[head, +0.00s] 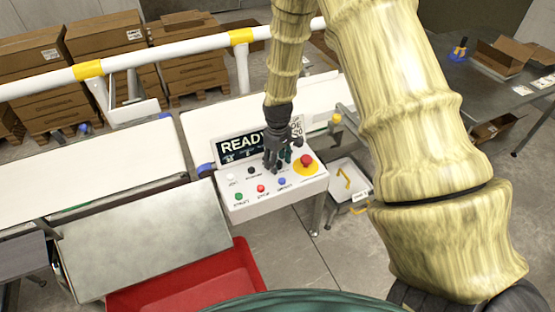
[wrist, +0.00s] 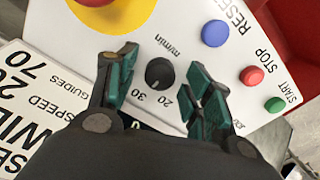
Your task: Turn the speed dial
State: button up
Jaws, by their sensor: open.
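The speed dial (wrist: 159,73) is a small black round knob on the white control panel (head: 300,184), marked "m/min", "20" and "30" in the wrist view. My gripper (wrist: 158,66) is open, with one teal-padded finger on either side of the dial in that view. I cannot tell how far the fingertips are above the panel or whether they touch the knob. In the head view my gripper (head: 276,166) is over the panel, just in front of the "READY" display (head: 235,147), and hides the dial.
A red emergency stop (head: 306,160) on a yellow disc sits right of my gripper. Green start (head: 239,197), red stop (head: 261,188) and blue reset (head: 282,182) buttons line the panel's front. A red bin (head: 190,287) and conveyor belts (head: 90,175) lie left.

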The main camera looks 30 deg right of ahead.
jog(key=shift+c, duration=0.2)
jog(key=c, duration=1)
jog(key=shift+n, duration=0.4)
jog(key=n, duration=0.3)
jog(key=shift+n, duration=2.6)
jog(key=shift+w, duration=0.1)
jog(key=o, duration=1)
